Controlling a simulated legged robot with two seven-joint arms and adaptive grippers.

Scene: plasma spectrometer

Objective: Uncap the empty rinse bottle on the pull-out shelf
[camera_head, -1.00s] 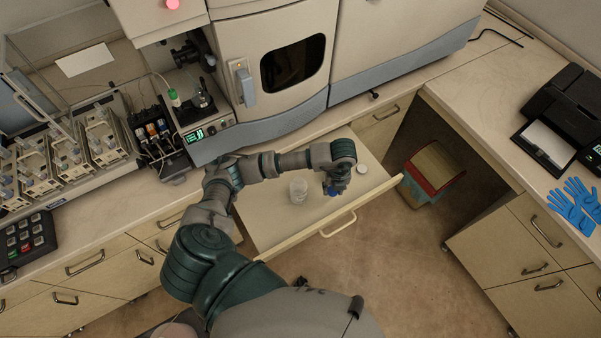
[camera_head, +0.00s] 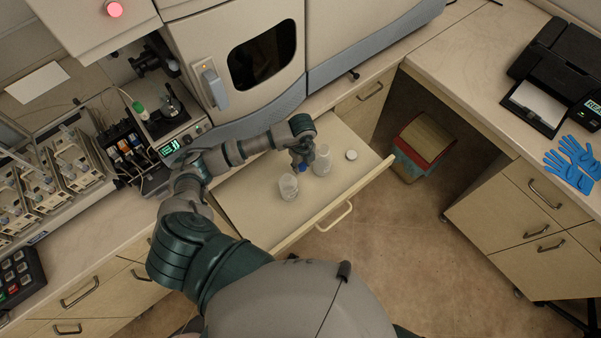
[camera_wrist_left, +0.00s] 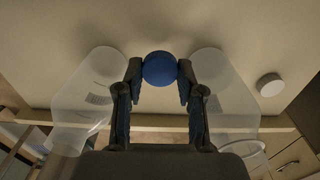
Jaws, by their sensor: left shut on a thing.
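My left gripper (camera_head: 300,164) is shut on a small round blue cap (camera_wrist_left: 160,68), which sits between its fingertips in the left wrist view. The gripper points down over the pull-out shelf (camera_head: 258,212), between two clear bottles. The other bottle (camera_head: 322,161) stands to the right, and shows at right in the left wrist view (camera_wrist_left: 222,90) with an open rim. The cap's height above the shelf is unclear. My right gripper is not in view.
A white round lid (camera_head: 351,155) lies on the shelf, right of the bottles. The spectrometer (camera_head: 240,50) stands behind the shelf. A red-and-tan bin (camera_head: 424,145) is on the floor to the right.

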